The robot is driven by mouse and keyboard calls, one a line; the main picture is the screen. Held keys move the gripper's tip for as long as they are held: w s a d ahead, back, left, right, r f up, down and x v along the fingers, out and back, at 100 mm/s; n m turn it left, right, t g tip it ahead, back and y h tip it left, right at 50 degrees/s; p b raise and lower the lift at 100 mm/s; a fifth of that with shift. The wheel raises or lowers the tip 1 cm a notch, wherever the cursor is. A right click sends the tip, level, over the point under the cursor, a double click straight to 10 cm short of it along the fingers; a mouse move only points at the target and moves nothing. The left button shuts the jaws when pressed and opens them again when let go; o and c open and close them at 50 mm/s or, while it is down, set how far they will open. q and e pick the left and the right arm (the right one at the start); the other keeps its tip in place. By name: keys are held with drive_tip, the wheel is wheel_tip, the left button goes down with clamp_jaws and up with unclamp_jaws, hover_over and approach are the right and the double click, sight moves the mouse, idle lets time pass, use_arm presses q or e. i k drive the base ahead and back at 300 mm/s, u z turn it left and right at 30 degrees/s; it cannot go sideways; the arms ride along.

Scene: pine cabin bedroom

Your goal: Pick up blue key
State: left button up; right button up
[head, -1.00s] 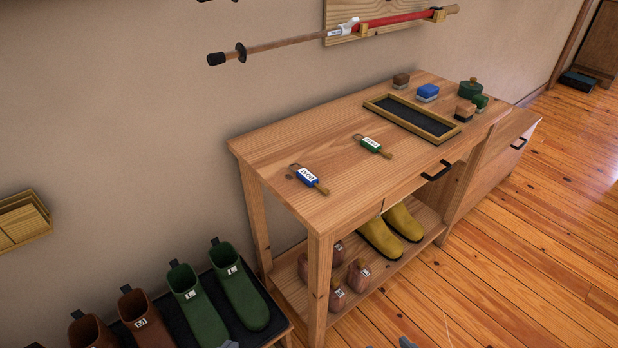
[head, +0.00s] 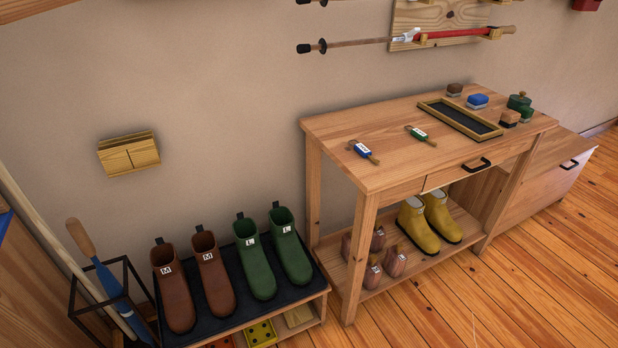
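The blue key (head: 363,151), with a blue tag bearing a white label, lies flat on the wooden table (head: 345,125) near its left end. A similar key with a green tag (head: 420,134) lies to its right on the same tabletop. Nothing covers the blue key. Neither of my grippers shows in the head view now.
A wall box (head: 129,155) hangs left. Floor at front right is clear.

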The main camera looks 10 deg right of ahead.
sight(360, 148)
drive_tip(key=u, duration=0.55)
drive_tip(key=k, duration=0.25)
drive_tip(key=z, duration=1.55)
drive_tip(key=i, duration=0.9)
drive_tip(key=z, duration=0.1)
